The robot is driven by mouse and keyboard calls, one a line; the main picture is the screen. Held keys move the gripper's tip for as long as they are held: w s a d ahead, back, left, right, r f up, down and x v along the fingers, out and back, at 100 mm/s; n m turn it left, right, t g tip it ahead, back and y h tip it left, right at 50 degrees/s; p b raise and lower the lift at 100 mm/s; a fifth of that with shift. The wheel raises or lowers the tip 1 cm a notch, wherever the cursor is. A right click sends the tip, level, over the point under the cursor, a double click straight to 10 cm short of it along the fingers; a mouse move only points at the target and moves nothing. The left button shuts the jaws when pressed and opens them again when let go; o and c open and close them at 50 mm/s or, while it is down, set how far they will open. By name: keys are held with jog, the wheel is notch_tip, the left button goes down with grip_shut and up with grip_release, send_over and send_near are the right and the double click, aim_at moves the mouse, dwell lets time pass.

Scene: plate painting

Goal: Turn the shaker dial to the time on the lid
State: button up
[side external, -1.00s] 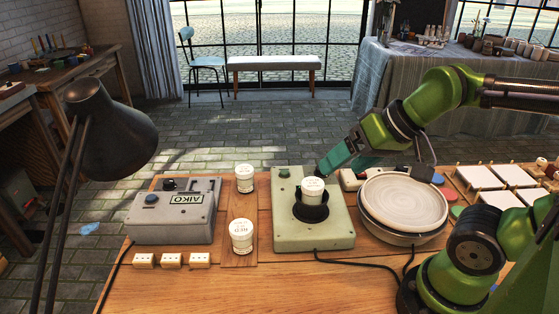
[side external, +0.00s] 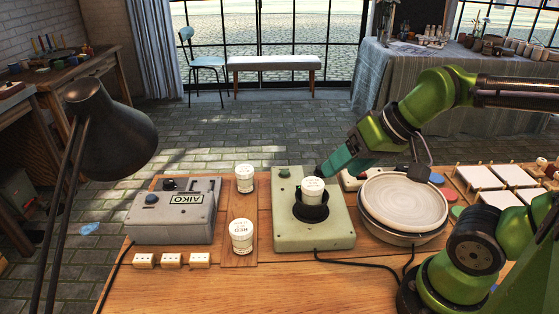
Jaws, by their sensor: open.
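The pale green shaker (side external: 292,236) stands on the wooden table, with a black round holder (side external: 311,214) on top. A white lidded jar (side external: 312,191) stands upright in the holder; the writing on its lid is too small to read. A green knob (side external: 284,172) sits at the shaker's back left; I cannot tell whether it is the dial. My gripper (side external: 322,173) is open, with teal fingers, and reaches in from the right just behind the jar. Its tips are partly hidden near the jar, and I cannot tell whether they touch anything.
Two white jars, one at the back (side external: 245,178) and one in front (side external: 241,236), stand on a wooden strip left of the shaker. A grey AIKO box (side external: 176,226) is further left. A round plate (side external: 403,204) on a wheel stands close right. A black lamp (side external: 108,130) rises at left.

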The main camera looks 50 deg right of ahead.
jog(key=w+d+f+n+g+h, duration=0.15)
jog(key=w+d+n+g, duration=0.5)
jog(key=w+d, duration=1.15)
jog(key=shift+h, duration=0.25)
jog(key=f, duration=1)
jog(key=d+f, duration=0.1)
jog(key=f, duration=0.5)
jog(key=shift+s+d+f, duration=0.1)
jog(key=shift+s, duration=0.2)
jog(key=c, duration=1)
jog(key=shift+c, duration=0.2)
